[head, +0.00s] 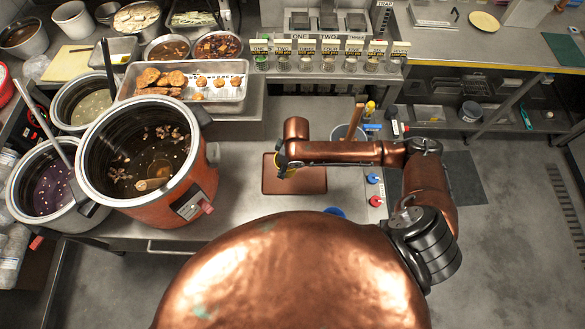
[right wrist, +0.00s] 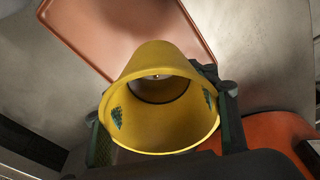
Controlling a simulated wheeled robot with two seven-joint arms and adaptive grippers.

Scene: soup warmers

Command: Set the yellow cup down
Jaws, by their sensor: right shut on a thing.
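The yellow cup (right wrist: 150,125) fills the middle of the right wrist view, its open mouth toward the camera. My right gripper (right wrist: 165,125) is shut on it, with a dark finger on each side of its wall. In the head view the right gripper (head: 283,160) is over the left part of a brown tray (head: 310,186) on the counter, and the arm hides most of the cup. The tray also shows beyond the cup in the wrist view (right wrist: 125,25). Whether the cup's base touches anything cannot be told. My left gripper is not in view.
A large orange soup warmer (head: 160,211) stands left of the tray, with other soup pots (head: 50,185) further left. A metal pan of food (head: 225,103) is behind. A grey bucket (head: 345,134) and bottles with red and blue caps stand right of the tray.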

